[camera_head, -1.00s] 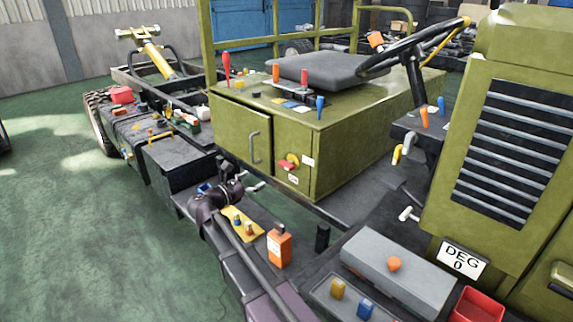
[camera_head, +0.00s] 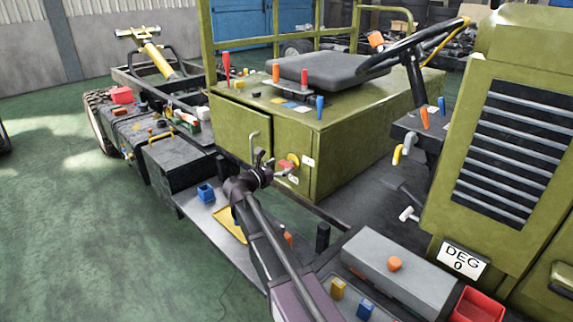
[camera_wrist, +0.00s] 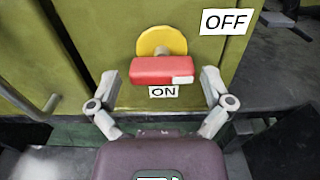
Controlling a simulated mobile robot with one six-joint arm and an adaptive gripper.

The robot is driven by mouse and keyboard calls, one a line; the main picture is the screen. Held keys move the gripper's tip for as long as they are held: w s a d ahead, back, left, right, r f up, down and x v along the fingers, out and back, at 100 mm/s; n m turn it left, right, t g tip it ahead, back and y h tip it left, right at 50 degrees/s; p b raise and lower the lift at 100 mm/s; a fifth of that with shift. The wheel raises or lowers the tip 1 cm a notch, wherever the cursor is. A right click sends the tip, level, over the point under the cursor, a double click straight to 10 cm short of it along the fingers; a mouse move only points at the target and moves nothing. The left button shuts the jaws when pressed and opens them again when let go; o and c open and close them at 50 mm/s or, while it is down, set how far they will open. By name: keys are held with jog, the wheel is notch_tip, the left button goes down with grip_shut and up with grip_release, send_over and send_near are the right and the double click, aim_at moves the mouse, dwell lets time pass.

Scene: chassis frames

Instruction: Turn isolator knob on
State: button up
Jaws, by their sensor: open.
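The isolator knob is a red bar handle (camera_wrist: 165,70) on a yellow round base (camera_wrist: 162,41), mounted on the green cabinet front. In the wrist view the red bar lies roughly level, with a small white mark at its right end. An "ON" label (camera_wrist: 163,91) sits just below it and an "OFF" label (camera_wrist: 227,21) to its upper right. My gripper (camera_wrist: 164,83) is open, one finger on each side of the bar's lower part. In the head view my gripper (camera_head: 265,160) is beside the knob's yellow base (camera_head: 293,160).
A vertical cabinet handle (camera_head: 254,145) stands left of the knob, close to my gripper. Below are a blue open box (camera_head: 206,193) and a yellow tray (camera_head: 229,224). A grey box (camera_head: 395,272) lies at lower right. Tools stand on the cabinet top.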

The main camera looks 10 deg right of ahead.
jog(key=shift+x, duration=1.1)
jog(key=c, duration=0.8)
jog(key=shift+d, duration=0.1)
